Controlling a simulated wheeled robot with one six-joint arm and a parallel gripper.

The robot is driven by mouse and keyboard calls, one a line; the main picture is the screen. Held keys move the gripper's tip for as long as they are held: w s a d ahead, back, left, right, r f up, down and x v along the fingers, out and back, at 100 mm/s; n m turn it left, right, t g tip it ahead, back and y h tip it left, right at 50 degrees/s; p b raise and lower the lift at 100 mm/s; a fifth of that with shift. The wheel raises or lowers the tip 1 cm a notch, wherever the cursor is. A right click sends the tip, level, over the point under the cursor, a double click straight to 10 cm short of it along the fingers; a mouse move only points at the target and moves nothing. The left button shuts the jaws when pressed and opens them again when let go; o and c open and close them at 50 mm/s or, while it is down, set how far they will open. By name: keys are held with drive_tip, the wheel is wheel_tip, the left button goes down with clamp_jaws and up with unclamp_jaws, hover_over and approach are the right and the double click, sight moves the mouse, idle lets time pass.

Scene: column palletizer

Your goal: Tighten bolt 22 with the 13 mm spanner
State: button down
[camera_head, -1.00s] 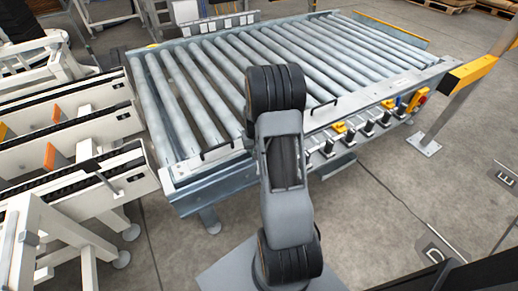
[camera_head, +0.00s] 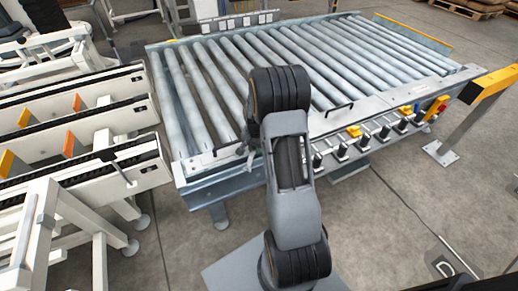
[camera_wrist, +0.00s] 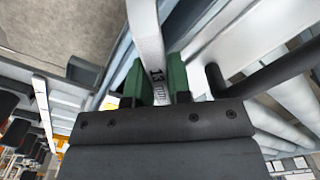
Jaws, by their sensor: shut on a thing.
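The spanner (camera_wrist: 147,35) is a pale metal bar with "13 mm" marked on its shank. It shows in the wrist view, running up out of the top edge, so its far end is cut off. My gripper (camera_wrist: 159,82) is shut on it, with green pads on either side of the shank. In the head view my arm covers most of the gripper and the spanner cannot be made out. Bolt 22 cannot be picked out in either view.
A roller conveyor (camera_head: 203,97) stands in front of me, with a row of dark fittings and coloured buttons along its near right side. A white frame with black belts (camera_head: 120,115) stands at the left. A yellow-topped post (camera_head: 451,139) stands at the right. Floor between is clear.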

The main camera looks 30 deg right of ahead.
drive_tip(key=shift+w+a+m, duration=0.4)
drive_tip(key=shift+w+m, duration=0.2)
drive_tip(key=shift+m, duration=0.2)
drive_tip(key=shift+r, duration=0.2)
drive_tip(key=shift+r+p, duration=1.35)
drive_tip(key=shift+r, duration=0.25)
wheel_tip(320, 180, up, 5)
drive_tip(key=p, duration=0.3)
drive_tip(key=shift+p, duration=0.3)
